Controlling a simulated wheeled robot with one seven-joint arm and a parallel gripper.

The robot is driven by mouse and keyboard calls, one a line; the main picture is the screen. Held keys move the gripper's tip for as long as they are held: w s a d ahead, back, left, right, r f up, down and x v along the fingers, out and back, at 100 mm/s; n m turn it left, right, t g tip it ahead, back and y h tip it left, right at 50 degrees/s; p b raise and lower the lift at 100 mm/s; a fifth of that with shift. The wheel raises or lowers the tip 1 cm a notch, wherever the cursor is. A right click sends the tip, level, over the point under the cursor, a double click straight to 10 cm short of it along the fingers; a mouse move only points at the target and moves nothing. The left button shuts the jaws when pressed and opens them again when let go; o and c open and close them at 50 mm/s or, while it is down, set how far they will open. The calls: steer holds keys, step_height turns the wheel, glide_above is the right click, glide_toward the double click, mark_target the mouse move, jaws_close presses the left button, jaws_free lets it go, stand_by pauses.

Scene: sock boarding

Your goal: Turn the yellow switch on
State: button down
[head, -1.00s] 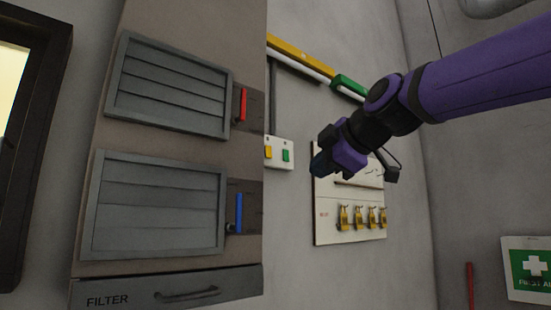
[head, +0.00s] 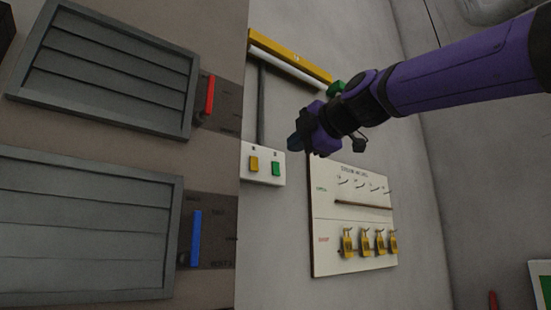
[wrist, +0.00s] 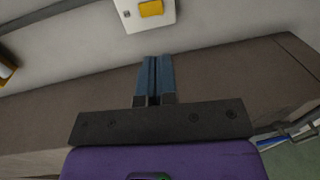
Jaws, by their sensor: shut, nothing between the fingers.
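The yellow switch (head: 254,163) is on a white switch plate (head: 262,179) on the wall, to the left of a green switch (head: 276,168). In the wrist view the yellow switch (wrist: 151,8) shows at the top edge, beyond my fingertips, with part of the plate around it. My gripper (head: 293,143) is in front of the wall, up and to the right of the plate in the head view. Its blue fingers (wrist: 154,62) are together with nothing between them. They appear apart from the switch. The wrist view cuts off the plate's top.
A cabinet with grey louvred panels (head: 100,70), a red lever (head: 210,95) and a blue lever (head: 196,238) stands left of the plate. A board (head: 330,262) with several yellow padlocks hangs at the right. A grey conduit (head: 262,105) runs above the plate.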

mark_target(255, 170)
steer(key=x, duration=1.3)
steer(key=shift+w+a+f, duration=0.1)
steer(key=shift+w+a, duration=0.05)
steer(key=shift+w, duration=0.1)
steer(key=shift+w+a, duration=0.1)
steer(key=shift+w, duration=0.05)
steer(key=shift+f, duration=0.1)
